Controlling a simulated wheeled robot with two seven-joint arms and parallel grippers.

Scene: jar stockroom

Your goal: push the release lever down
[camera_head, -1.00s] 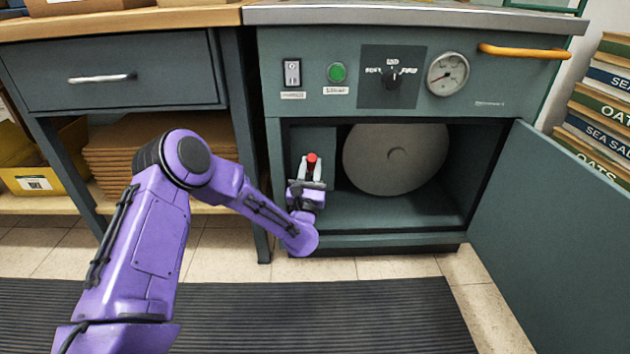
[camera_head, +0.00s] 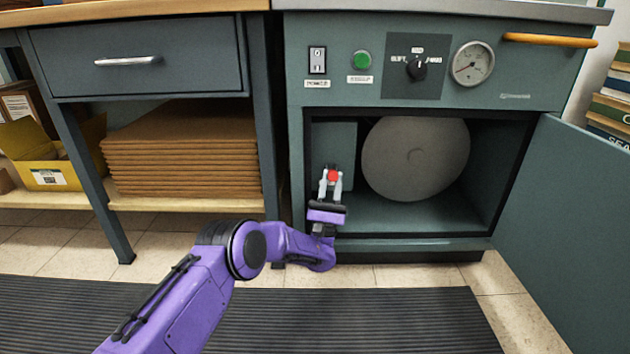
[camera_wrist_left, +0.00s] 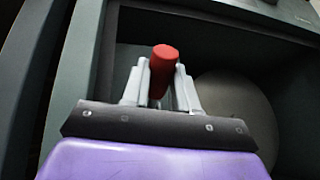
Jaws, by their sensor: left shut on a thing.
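The release lever's red knob (camera_head: 333,176) shows inside the open cabinet bay, at its left side. It also shows in the left wrist view (camera_wrist_left: 162,66), between the two grey fingers. My left gripper (camera_head: 331,182) reaches in at the bay's left and is shut on the red knob. The lever's shaft below the knob is mostly hidden by the fingers. My right gripper is in neither view.
A large grey disc (camera_head: 415,158) stands in the bay, right of the lever. The open cabinet door (camera_head: 565,235) extends out at the right. Above are a green button (camera_head: 362,60), a black dial (camera_head: 416,69) and a gauge (camera_head: 472,64). A ridged mat (camera_head: 360,322) lies on the floor.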

